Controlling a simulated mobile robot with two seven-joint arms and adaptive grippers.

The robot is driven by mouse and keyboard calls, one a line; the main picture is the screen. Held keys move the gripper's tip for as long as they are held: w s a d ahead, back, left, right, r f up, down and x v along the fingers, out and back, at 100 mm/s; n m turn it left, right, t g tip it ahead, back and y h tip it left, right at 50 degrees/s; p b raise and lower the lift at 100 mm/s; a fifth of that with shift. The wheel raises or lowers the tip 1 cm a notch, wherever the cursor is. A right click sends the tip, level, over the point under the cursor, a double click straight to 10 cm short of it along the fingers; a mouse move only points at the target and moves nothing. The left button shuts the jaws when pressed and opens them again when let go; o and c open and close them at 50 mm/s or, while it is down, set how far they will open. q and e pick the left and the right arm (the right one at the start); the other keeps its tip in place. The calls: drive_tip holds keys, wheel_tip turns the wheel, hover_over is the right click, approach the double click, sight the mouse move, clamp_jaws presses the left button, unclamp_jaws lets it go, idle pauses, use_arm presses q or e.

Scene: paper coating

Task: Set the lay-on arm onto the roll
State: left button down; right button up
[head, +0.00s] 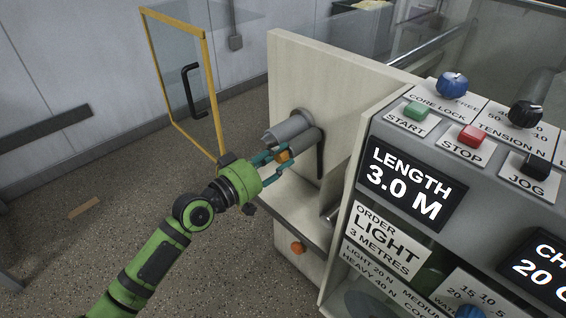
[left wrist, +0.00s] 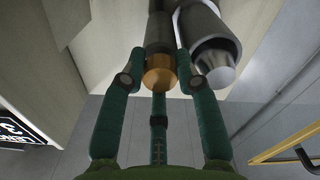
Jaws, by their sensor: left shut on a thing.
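My left gripper (head: 277,157) reaches in from the left and is shut on the orange-brass end knob (head: 284,155) of the lay-on arm. In the left wrist view the teal fingers (left wrist: 160,75) sit around the same knob (left wrist: 160,78), at the end of a grey-brown cylinder (left wrist: 158,30). The roll (head: 288,127) is a thicker grey cylinder with a tapered end, sticking out of the pale panel. It also shows in the left wrist view (left wrist: 207,38), right beside the lay-on cylinder; I cannot tell whether they touch. My right gripper is not in view.
The pale machine panel (head: 290,65) has a dark curved slot (head: 320,158) beside the cylinders. A control console (head: 412,190) with buttons, knobs and a "LENGTH 3.0 M" display stands at right. A yellow-framed glass door (head: 213,95) stands open behind. The floor at left is mostly clear.

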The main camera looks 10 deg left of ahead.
use_arm(q)
drive_tip(key=shift+w+a, duration=0.15)
drive_tip(key=c, duration=0.9)
unclamp_jaws()
drive_tip(key=v, duration=1.2)
